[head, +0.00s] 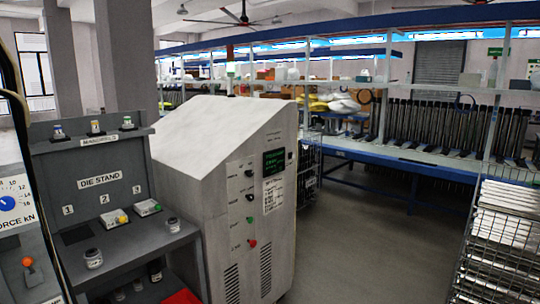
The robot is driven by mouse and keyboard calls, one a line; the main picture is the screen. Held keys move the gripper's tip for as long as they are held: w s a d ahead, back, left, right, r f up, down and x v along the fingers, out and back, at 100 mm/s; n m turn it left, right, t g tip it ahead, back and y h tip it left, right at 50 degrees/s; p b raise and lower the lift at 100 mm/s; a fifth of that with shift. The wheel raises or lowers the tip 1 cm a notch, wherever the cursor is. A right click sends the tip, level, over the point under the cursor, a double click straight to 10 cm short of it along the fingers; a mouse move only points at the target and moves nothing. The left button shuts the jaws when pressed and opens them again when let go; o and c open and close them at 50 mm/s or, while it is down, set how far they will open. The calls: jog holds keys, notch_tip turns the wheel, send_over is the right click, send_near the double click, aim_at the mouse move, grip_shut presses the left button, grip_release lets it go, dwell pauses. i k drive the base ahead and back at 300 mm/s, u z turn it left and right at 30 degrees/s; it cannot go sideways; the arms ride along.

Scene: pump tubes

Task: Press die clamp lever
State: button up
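A grey machine at the left edge carries a blue-and-white force dial (13,202) labelled in kN. Below the dial is an orange ball knob (27,262); I cannot tell whether it belongs to the die clamp lever. The rest of this machine is cut off by the frame. The die stand (104,181) stands to its right, with numbered places. My gripper is not in view.
A large light-grey cabinet (225,160) with buttons and a small green display (274,160) stands right of the die stand. A small jar (93,258) sits on the stand's ledge. A wire rack (500,225) is at the right, with free floor (365,235) between.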

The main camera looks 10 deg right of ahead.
aim_at(28, 261)
jog(key=i, duration=0.8)
jog(key=z, duration=1.45)
jog(key=k, duration=0.1)
jog(key=u, duration=3.2)
jog(key=k, duration=0.15)
jog(key=u, duration=0.3)
